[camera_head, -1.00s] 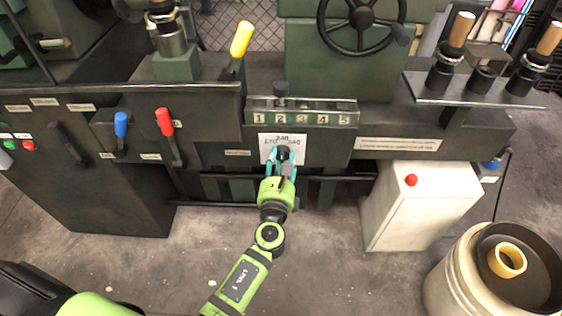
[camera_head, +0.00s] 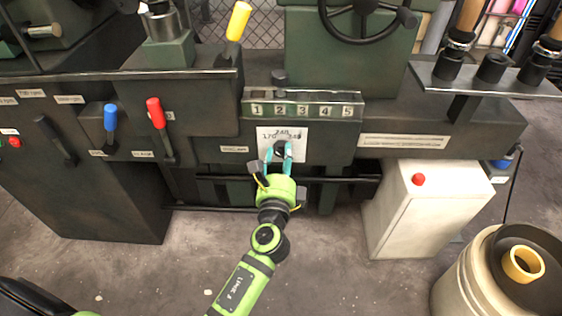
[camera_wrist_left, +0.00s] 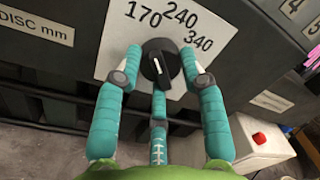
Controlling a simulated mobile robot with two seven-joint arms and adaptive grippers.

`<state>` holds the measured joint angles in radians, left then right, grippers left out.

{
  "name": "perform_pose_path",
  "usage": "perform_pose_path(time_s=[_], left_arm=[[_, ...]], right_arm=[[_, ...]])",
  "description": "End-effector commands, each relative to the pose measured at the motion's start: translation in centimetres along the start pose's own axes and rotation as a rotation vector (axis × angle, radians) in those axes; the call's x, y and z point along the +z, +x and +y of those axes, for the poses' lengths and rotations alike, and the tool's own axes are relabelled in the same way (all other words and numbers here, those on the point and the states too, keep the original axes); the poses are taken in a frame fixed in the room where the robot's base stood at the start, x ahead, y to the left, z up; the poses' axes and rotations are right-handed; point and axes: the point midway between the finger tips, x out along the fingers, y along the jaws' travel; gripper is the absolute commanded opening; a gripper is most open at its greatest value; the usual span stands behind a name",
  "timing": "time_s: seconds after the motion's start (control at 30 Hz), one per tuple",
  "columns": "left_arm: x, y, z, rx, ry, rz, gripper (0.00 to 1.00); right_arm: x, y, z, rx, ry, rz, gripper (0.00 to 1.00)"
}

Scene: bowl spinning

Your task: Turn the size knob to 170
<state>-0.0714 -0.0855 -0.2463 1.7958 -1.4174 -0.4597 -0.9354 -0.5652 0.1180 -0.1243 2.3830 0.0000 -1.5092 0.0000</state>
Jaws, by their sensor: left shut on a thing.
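The black size knob (camera_wrist_left: 160,66) sits on a white plate (camera_wrist_left: 110,62) marked 170, 240 and 340 in the left wrist view. The knob has a white mark on its ridge; I cannot tell firmly which number it points at. In the head view the plate (camera_head: 298,150) is on the machine's front, below the numbered strip. My left gripper (camera_wrist_left: 162,62) has its teal fingers on both sides of the knob and is shut on it. The left gripper (camera_head: 279,152) partly covers the knob in the head view. My right gripper is not in view.
A red lever (camera_head: 156,113) and a blue lever (camera_head: 110,118) stand to the left, with a yellow-handled lever (camera_head: 239,20) above. A white box (camera_head: 425,215) with a red button (camera_head: 418,179) stands to the right. A horizontal bar runs below the plate.

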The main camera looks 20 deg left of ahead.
Motion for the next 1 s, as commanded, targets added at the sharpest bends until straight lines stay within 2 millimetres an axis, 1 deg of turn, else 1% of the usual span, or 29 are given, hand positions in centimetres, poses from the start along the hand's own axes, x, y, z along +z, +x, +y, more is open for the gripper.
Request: perform_pose_path(time_s=[0.03,0.2,0.63,0.67,0.7,1.0], left_arm=[[0.8,0.3,-0.1,-0.003,-0.014,-0.022,0.08],[0.9,0.3,-0.2,-0.003,-0.045,-0.025,0.08],[0.9,0.3,-0.2,-0.003,-0.056,-0.026,0.08],[0.9,0.3,-0.2,-0.003,-0.057,-0.026,0.49],[0.9,0.3,-0.2,-0.003,-0.056,-0.026,0.64],[0.5,0.1,-0.1,-0.002,-0.055,-0.015,0.64]], right_arm=[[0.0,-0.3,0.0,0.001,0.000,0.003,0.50],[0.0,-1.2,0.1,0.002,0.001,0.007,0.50],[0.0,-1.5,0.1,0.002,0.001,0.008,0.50],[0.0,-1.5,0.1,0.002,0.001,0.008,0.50],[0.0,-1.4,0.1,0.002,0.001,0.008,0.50],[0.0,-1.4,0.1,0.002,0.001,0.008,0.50]])
